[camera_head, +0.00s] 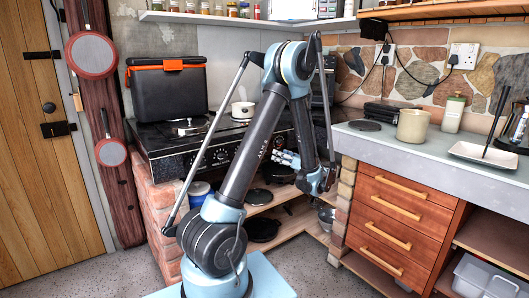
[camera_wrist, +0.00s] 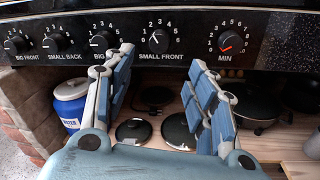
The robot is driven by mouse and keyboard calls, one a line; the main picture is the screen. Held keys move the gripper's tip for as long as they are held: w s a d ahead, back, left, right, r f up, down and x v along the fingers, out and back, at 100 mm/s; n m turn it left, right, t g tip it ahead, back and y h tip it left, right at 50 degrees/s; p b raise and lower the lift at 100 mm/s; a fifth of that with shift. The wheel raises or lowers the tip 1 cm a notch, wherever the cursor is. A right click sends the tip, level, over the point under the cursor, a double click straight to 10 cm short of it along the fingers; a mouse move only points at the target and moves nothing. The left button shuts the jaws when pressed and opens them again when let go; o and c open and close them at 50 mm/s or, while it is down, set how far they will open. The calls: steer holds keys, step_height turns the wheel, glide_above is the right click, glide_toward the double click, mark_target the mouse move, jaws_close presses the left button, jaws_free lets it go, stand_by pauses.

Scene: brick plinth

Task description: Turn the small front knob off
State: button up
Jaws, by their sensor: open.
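The small front knob (camera_wrist: 158,39) is a dark knob with a light pointer in the upper middle of the wrist view, above its "SMALL FRONT" label. The pointer seems to lean to the upper left; its exact setting is too small to read. My gripper (camera_wrist: 161,60) is open and empty, its two blue fingers on either side below the knob, not closed on it. In the head view my gripper (camera_head: 287,159) is in front of the stove's black front panel (camera_head: 222,155). My arm covers part of that panel.
Other knobs share the panel, including one marked MIN (camera_wrist: 226,40) and one marked SMALL BACK (camera_wrist: 49,42). A shelf below holds dark pans and lids (camera_wrist: 178,130) and a blue jar (camera_wrist: 70,103). A wooden drawer unit (camera_head: 400,217) stands to the right.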

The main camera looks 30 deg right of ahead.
steer(key=w+a, duration=0.2)
steer(key=w, duration=0.9)
steer(key=shift+w+a, duration=0.15)
steer(key=shift+w, duration=0.1)
steer(key=c, duration=1.1)
